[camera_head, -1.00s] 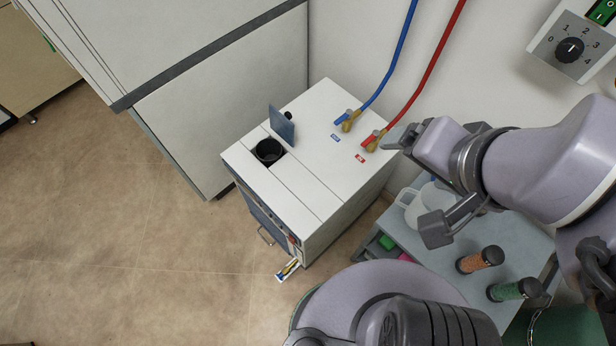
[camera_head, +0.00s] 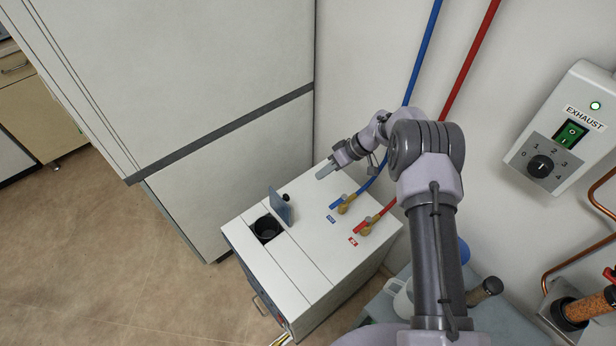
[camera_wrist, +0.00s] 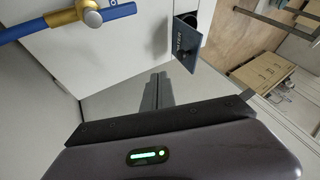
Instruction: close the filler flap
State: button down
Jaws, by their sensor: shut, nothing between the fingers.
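The filler flap (camera_head: 280,205) is a small blue-grey plate standing open, upright, beside the round black filler opening (camera_head: 267,228) on top of the white cabinet unit (camera_head: 318,228). In the wrist view the flap (camera_wrist: 188,44) carries lettering and stands just right of and beyond my fingertips; part of the dark opening shows behind it. My gripper (camera_head: 322,171) is shut and empty above the back of the unit's top, behind the flap and apart from it. Its closed fingers (camera_wrist: 157,85) point towards the flap's side of the unit in the wrist view.
A blue-handled valve (camera_head: 343,205) and a red-handled valve (camera_head: 367,226) with hoses rise from the unit's top, near my arm. A tall white cabinet (camera_head: 215,130) stands to the left. An exhaust switch box (camera_head: 562,130) is on the wall at right.

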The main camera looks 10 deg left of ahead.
aim_at(283, 205)
jog(key=s+a+f+b, duration=0.2)
jog(key=s+a+f, duration=0.1)
jog(key=a+f, duration=0.3)
jog(key=shift+s+a+f, duration=0.3)
jog(key=shift+a+f, duration=0.1)
jog(key=shift+a, duration=0.65)
